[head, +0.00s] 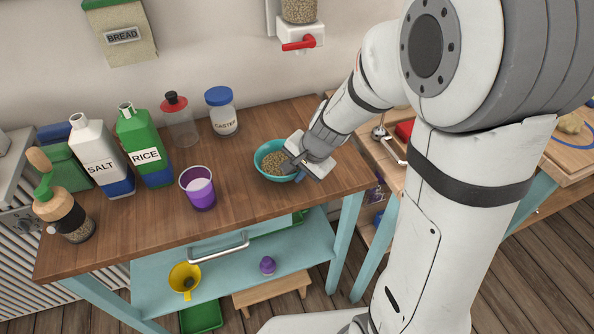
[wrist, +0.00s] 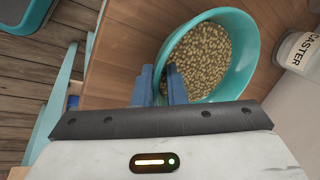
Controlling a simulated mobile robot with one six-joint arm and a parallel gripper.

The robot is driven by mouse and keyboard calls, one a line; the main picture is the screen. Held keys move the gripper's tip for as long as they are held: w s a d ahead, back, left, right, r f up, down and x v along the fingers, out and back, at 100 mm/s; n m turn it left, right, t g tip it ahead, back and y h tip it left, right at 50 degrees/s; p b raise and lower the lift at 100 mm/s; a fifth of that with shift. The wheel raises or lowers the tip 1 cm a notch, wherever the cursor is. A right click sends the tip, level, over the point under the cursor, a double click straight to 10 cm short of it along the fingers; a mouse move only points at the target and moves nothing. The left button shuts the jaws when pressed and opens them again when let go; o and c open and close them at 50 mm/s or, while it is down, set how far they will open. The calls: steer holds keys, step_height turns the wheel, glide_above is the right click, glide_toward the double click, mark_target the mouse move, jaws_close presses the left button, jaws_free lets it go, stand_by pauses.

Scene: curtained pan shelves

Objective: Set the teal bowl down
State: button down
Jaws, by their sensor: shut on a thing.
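The teal bowl (head: 260,150), holding small tan grains, is at the right part of the wooden counter top in the head view. My gripper (head: 294,168) reaches in from the right and is shut on its rim. In the wrist view the bowl (wrist: 250,65) fills the upper middle, and the blue fingers of my gripper (wrist: 162,85) pinch its near wall. The bowl looks roughly level, at or just above the counter. I cannot tell whether its base touches the wood.
A purple cup (head: 198,190) stands left of the bowl, and the CASTER jar (head: 222,115) behind it. The wooden counter (head: 240,215) is clear in front of the bowl.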

steer(key=shift+f, duration=0.1)
steer(key=c, duration=1.4)
jaws_free()
steer(key=v, duration=0.7)
steer(key=shift+s+d+r+p, duration=0.15)
steer(key=shift+r+p, duration=0.2)
steer(key=shift+p, duration=0.05)
jaws_close()
